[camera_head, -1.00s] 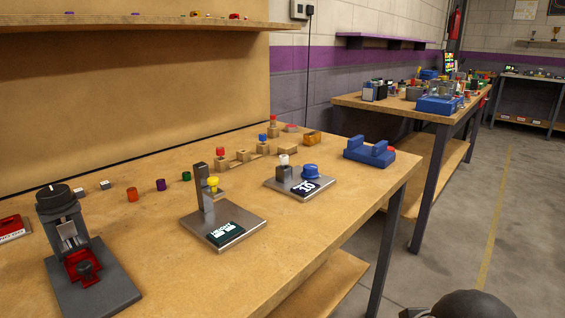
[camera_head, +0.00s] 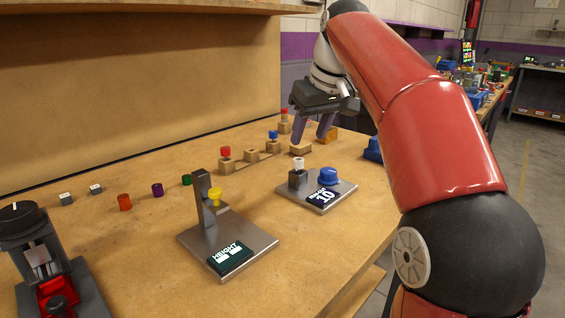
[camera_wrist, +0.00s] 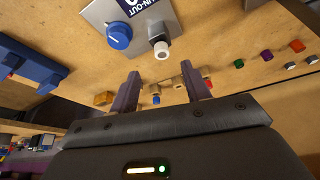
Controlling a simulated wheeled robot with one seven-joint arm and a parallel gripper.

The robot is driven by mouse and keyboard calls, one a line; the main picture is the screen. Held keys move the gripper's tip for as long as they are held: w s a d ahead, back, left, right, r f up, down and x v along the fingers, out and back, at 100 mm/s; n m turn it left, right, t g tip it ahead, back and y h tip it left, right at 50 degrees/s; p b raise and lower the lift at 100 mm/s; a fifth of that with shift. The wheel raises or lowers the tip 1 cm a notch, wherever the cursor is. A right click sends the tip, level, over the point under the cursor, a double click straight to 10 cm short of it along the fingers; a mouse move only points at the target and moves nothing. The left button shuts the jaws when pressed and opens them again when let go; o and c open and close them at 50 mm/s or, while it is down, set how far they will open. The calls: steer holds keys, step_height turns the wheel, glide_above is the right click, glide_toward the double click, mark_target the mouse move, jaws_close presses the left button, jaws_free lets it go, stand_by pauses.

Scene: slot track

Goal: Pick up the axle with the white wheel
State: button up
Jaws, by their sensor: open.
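The axle with the white wheel (camera_head: 298,163) stands upright in a dark block on the run-out gauge (camera_head: 330,197), wheel on top. In the wrist view its white wheel (camera_wrist: 162,54) faces the camera, just beyond the fingertips, next to the gauge's blue knob (camera_wrist: 119,36). My gripper (camera_head: 312,132) hangs over the back of the bench, behind the gauge and apart from the axle. In the wrist view its two fingers (camera_wrist: 160,75) are spread with nothing held between them. The axle's lower part is hidden in the block.
Axles with red (camera_head: 225,152) and blue (camera_head: 273,134) wheels stand in wooden blocks near my gripper. A height gauge (camera_head: 230,240) with a yellow piece stands front left of the run-out gauge. Small coloured cylinders lie at left.

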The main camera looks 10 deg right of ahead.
mark_target(299, 160)
steer(key=b+x, duration=0.1)
steer(key=x, duration=0.6)
steer(key=shift+a+f, duration=0.15)
steer(key=shift+f, duration=0.05)
jaws_close()
steer(key=shift+r, duration=0.2)
